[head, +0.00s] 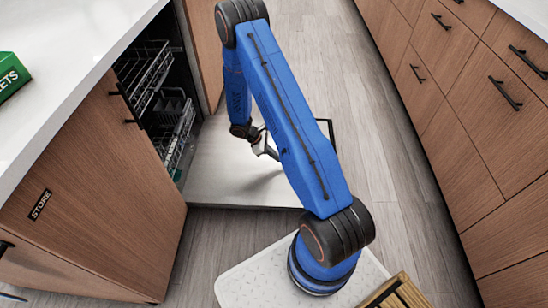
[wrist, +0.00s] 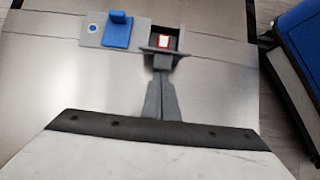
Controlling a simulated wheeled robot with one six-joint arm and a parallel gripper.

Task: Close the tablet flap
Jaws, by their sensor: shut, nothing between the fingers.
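The dishwasher door (head: 235,180) lies open and flat. In the wrist view, its inner face (wrist: 60,70) carries a grey dispenser (wrist: 92,40). A blue flap (wrist: 117,35) with a raised tab sits at the left of the dispenser. Right of it is an open, dark compartment with a red and white tablet (wrist: 164,40) showing inside. My gripper (wrist: 162,62) is shut and empty, its tips over the near edge of that compartment. I cannot tell whether they touch it. In the head view my gripper (head: 268,152) hangs above the door; my arm hides part of the door and the dispenser.
The dishwasher racks (head: 172,115) stand inside the opening at left, under the white counter (head: 70,50). A green box (head: 10,75) sits on the counter. Wooden drawers (head: 455,80) line the right side, with clear floor (head: 375,130) between. A slatted wooden item (head: 398,292) is at the bottom.

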